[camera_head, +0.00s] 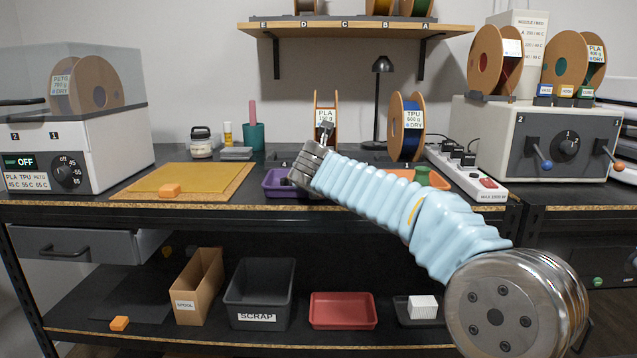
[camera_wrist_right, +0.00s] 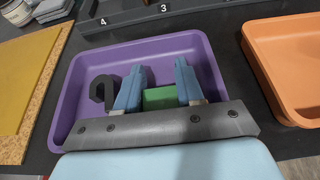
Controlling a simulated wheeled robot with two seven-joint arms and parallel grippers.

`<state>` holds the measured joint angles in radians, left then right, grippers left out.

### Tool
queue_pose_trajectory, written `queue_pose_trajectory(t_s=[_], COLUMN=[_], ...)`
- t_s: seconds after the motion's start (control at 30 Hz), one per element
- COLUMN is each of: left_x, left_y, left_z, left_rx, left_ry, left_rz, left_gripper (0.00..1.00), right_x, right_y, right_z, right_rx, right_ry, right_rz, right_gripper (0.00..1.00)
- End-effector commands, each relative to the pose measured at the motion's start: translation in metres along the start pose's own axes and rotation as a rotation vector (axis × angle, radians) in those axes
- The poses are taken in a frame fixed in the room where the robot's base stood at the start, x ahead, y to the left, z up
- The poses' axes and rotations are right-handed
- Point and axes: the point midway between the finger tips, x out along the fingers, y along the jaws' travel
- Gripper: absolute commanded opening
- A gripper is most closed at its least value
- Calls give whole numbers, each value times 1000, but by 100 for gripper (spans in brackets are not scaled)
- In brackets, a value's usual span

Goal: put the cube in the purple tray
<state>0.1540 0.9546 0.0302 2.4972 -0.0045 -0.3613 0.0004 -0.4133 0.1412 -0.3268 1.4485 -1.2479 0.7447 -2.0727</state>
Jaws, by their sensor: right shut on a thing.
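The purple tray (camera_wrist_right: 70,105) fills the middle of the right wrist view. It also shows in the head view on the bench (camera_head: 277,184), partly covered by my right arm. My right gripper (camera_wrist_right: 157,90) is over the tray, its two blue fingers shut on a green block (camera_wrist_right: 159,98), the cube. Only part of the cube shows between the fingers, and I cannot tell whether it touches the tray floor. In the head view, my right arm hides the cube and the fingers. My left gripper is in neither view.
An orange tray (camera_wrist_right: 292,70) stands to the right. A yellow mat (camera_head: 188,179) with an orange block (camera_head: 170,190) lies to the left. Spools (camera_head: 405,127) stand behind.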

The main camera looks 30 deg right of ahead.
Motion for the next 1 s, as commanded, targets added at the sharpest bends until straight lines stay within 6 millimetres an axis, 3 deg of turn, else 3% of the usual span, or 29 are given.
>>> queue_pose_trajectory(t_s=[0.47, 0.5, 0.63, 0.87, 1.0], left_x=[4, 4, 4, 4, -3], left_y=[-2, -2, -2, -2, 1], left_z=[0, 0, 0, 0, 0], left_rx=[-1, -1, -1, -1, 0], left_ry=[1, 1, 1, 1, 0], left_rz=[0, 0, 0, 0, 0], left_gripper=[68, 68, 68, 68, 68], right_x=[3, 3, 3, 4, 0], right_y=[0, 0, 0, -1, -1], right_z=[-8, -7, -9, -10, 0], right_rx=[-1, -1, -2, -2, -1], right_ry=[2, 2, 5, 9, 9], right_rz=[-2, -2, -3, -7, -7], right_gripper=[9, 42, 62, 63, 63])
